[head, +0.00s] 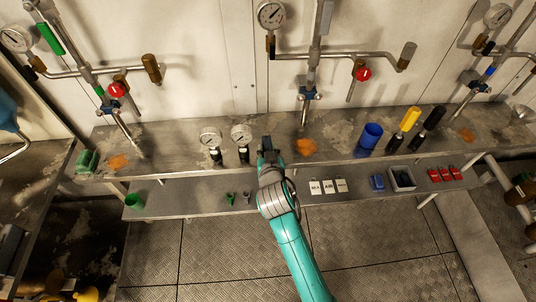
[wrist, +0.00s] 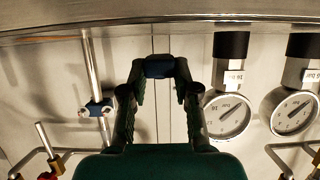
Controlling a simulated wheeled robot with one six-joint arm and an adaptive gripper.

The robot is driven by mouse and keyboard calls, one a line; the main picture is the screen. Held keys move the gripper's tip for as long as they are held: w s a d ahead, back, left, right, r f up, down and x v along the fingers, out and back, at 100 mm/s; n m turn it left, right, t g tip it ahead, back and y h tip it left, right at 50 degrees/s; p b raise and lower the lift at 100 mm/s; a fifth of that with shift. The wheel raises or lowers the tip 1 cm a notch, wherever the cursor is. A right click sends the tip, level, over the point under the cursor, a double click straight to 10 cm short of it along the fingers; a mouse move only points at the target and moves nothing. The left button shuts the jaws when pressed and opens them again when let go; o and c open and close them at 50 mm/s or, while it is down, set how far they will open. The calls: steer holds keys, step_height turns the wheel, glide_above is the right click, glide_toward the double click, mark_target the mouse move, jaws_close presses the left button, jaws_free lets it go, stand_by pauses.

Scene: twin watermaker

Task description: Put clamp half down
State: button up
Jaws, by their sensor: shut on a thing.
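My gripper (wrist: 160,68) is shut on a dark blue clamp half (wrist: 159,66), which sits between its two fingertips in the wrist view. In the head view my gripper (head: 266,148) is over the upper steel shelf (head: 185,140), just right of two pressure gauges. The clamp half cannot be made out there, hidden by the gripper. The wrist view is upside down, with the shelf edge (wrist: 50,30) along its top. The clamp half appears apart from the shelf. Blue pieces (head: 377,182) lie on the lower shelf (head: 190,200).
Two pressure gauges (head: 241,134) stand close left of my gripper. White cards (head: 328,186), a grey bin (head: 402,179) and red pieces (head: 445,174) lie below. Pipes hang behind.

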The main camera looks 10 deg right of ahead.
steer(key=shift+f, duration=1.25)
steer(key=shift+f, duration=0.15)
steer(key=o, duration=0.9)
steer(key=shift+o, duration=0.2)
steer(key=v, duration=1.2)
steer(key=shift+r, duration=0.2)
